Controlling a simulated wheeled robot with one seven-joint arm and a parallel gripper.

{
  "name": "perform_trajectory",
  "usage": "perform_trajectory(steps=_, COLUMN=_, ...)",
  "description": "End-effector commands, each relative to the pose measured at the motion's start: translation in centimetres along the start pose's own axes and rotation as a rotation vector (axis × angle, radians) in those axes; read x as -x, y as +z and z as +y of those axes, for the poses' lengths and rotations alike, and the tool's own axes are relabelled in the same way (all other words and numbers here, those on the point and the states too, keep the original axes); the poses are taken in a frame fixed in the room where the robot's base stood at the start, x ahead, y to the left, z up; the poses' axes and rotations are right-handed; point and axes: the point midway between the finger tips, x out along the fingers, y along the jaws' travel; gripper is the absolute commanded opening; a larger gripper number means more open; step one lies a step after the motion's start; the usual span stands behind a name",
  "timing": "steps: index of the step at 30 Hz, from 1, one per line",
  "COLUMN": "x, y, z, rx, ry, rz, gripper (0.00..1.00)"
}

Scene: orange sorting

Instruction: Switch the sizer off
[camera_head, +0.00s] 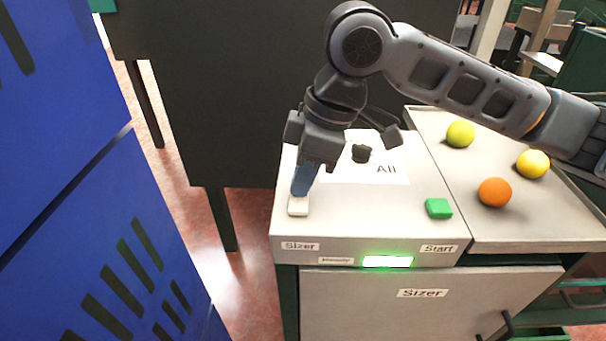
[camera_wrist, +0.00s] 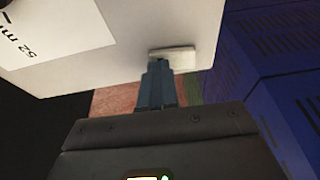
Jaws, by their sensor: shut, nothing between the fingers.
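The sizer (camera_head: 360,231) is a light grey cabinet with a sloping top panel. A white switch (camera_head: 298,207) sits on the panel's left side, above the "Sizer" label (camera_head: 300,246). A green button (camera_head: 438,208) sits at the right, above the "Start" label. A lit green lamp (camera_head: 387,262) glows on the front edge beside the "Ready" label. My gripper (camera_head: 300,192) is shut and empty, its blue fingertips at the white switch; whether they touch it I cannot tell. In the wrist view the fingertips (camera_wrist: 157,66) are just beside the white switch (camera_wrist: 173,58).
A tray (camera_head: 520,240) at the right holds an orange (camera_head: 494,192) and two yellow fruits (camera_head: 460,134) (camera_head: 533,164). A dark knob (camera_head: 361,153) stands by the "All" plate. A blue cabinet (camera_head: 70,150) stands at the left, with open floor between.

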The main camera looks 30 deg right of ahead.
Motion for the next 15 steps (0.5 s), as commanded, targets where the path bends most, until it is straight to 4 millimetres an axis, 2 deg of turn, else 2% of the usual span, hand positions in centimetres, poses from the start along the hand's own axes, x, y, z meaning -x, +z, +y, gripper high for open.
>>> perform_trajectory(steps=15, x=0.5, y=-0.1, z=-1.5, rx=0.0, ry=0.0, rz=-0.001, gripper=0.0)
